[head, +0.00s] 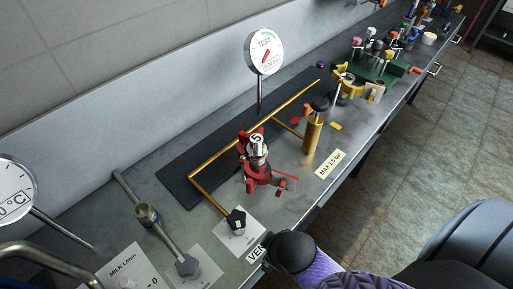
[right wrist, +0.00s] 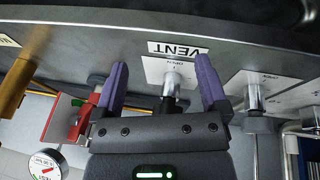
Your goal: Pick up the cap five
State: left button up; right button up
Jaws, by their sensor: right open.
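The cap five (head: 257,139), pale with a black "5", sits on top of a red stand (head: 256,176) with a clamp-like base, on the grey bench. In the right wrist view, a red part and red-edged plate (right wrist: 62,117) show left of my fingers; I cannot make out the cap there. My right gripper (right wrist: 162,66) is open, its two purple fingers apart with nothing held. It is near the VENT label (right wrist: 180,49), in front of the stand and apart from the cap. In the head view its fingers are not clearly visible. My left gripper is not in view.
A gold pipe (head: 238,139) runs over a black mat (head: 176,183) behind the stand. A gold cylinder (head: 312,134) stands to its right. A TEST gauge (head: 263,52) rises behind. A black-knobbed valve (head: 237,220) is in front. The bench edge drops to the floor at right.

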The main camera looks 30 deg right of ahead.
jog(key=w+r+n+t+h, duration=0.1)
jog(key=w+r+n+t, duration=0.1)
jog(key=w+r+n, duration=0.3)
jog(key=n+t+h+p, duration=0.15)
jog(key=n+t, duration=0.65)
jog(key=n, duration=1.3)
send_near(258, 143)
jog(key=w, duration=0.2)
jog(key=shift+n+h, duration=0.35)
jog(key=shift+n, duration=0.45)
jog(key=b+x, duration=0.1)
jog(key=x, duration=0.2)
jog(key=b+x, duration=0.1)
jog(key=x, duration=0.2)
jog(key=f+b+x, duration=0.1)
jog(key=x, duration=0.2)
jog(key=shift+w+d+f+b, duration=0.1)
jog(key=shift+w+f+b, duration=0.1)
jog(key=shift+b, duration=0.2)
jog(key=shift+w+r, duration=0.1)
jog(key=shift+w, duration=0.1)
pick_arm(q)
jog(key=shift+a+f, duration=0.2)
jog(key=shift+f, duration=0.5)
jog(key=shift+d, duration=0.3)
pick_arm(e)
grip_shut()
